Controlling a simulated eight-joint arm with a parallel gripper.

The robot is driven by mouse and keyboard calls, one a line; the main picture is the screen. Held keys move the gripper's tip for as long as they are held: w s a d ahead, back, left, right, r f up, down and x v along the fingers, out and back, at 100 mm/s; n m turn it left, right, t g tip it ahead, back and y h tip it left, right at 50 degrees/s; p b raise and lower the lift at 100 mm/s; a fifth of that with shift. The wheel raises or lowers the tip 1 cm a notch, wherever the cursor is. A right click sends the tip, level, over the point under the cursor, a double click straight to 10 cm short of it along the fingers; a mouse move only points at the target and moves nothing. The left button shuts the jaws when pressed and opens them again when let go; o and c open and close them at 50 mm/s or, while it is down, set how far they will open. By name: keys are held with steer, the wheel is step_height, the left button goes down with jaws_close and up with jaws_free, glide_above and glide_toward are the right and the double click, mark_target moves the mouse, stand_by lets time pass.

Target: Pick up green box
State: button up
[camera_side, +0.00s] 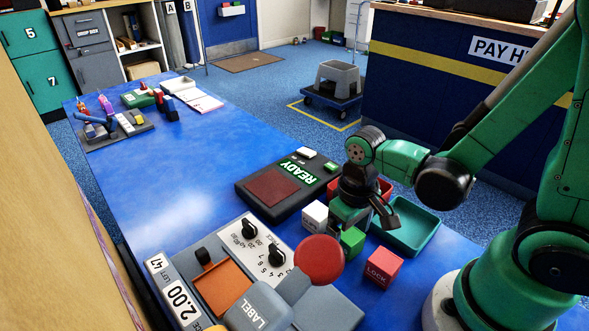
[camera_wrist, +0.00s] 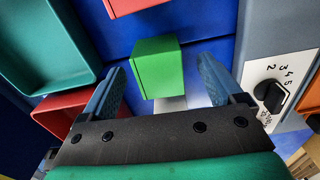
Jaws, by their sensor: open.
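The green box (camera_side: 352,241) stands on the blue table, below my gripper (camera_side: 363,222) in the side view. In the wrist view the green box (camera_wrist: 157,68) lies between my two blue-grey fingers (camera_wrist: 162,68), with gaps on both sides. My gripper is open and holds nothing. In the side view one finger partly hides the box. I cannot tell the exact height of the fingertips over it.
A white box (camera_side: 314,216) and a red LOCK box (camera_side: 383,267) stand close by the green box. A teal tray (camera_side: 432,229) and a red tray (camera_side: 386,187) lie behind. A round red button (camera_side: 319,259) and a label machine (camera_side: 262,307) are in front. The table's far left middle is clear.

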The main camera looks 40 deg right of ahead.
steer(key=shift+f, duration=0.25)
jaws_close()
steer(key=shift+r, duration=0.2)
stand_by(0.3)
